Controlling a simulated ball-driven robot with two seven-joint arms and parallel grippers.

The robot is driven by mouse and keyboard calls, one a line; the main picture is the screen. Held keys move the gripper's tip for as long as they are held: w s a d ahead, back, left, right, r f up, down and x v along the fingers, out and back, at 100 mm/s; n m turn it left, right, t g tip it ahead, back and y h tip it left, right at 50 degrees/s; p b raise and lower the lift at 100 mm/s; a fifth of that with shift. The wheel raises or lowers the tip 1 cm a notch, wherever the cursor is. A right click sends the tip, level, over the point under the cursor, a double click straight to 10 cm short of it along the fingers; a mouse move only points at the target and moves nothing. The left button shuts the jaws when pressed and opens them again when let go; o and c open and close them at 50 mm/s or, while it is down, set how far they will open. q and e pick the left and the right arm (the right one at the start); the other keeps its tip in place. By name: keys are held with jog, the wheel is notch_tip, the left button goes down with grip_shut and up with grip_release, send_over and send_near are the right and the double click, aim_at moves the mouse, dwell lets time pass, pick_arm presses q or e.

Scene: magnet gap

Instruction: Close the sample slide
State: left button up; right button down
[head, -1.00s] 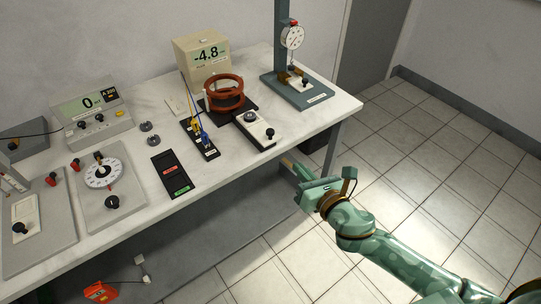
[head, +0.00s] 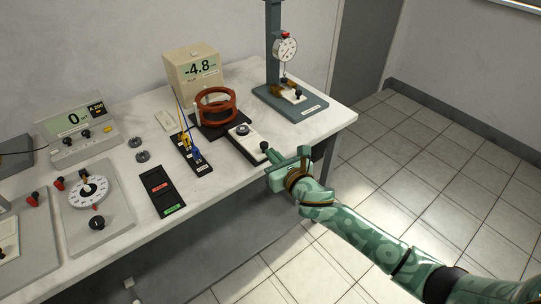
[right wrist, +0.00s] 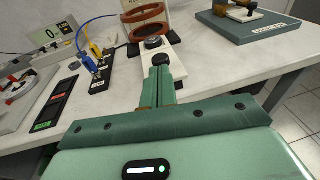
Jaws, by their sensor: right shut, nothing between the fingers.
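The sample slide (head: 250,140) is a pale plate with a dark round sample (head: 243,129) on it and a black knob (head: 264,146) at its near end. It sticks out from the black base of the red coil stand (head: 216,105) toward the table's front edge. My right gripper (head: 270,159) is shut and empty, just at the knob's near side. In the right wrist view the shut fingers (right wrist: 158,86) point at the knob (right wrist: 163,60); I cannot tell whether they touch it. My left gripper is not in view.
A black block with blue and yellow plugs (head: 196,157) stands left of the slide. A grey stand with a dial gauge (head: 290,103) is at the right. A black switch panel (head: 161,192) lies at the front. The floor (head: 420,170) right of the table is clear.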

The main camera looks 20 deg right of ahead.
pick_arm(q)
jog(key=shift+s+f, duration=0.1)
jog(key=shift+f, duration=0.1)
pick_arm(e)
jog(key=shift+w+a, duration=0.15)
jog(key=shift+w, duration=0.55)
jog(key=b, duration=0.4)
send_near(238, 127)
jog(key=x, duration=0.4)
jog(key=shift+w+d+r, duration=0.25)
jog(key=shift+w, duration=0.1)
jog(key=x, duration=0.3)
jog(key=r+x, duration=0.1)
jog(key=shift+w+a+f+b, duration=0.1)
jog(key=shift+w+a+b, duration=0.2)
jog(key=shift+a, duration=0.1)
jog(key=shift+w, duration=0.2)
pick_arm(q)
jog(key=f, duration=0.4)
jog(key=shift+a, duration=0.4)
pick_arm(e)
jog(key=shift+w+r, duration=0.1)
jog(key=shift+r, duration=0.3)
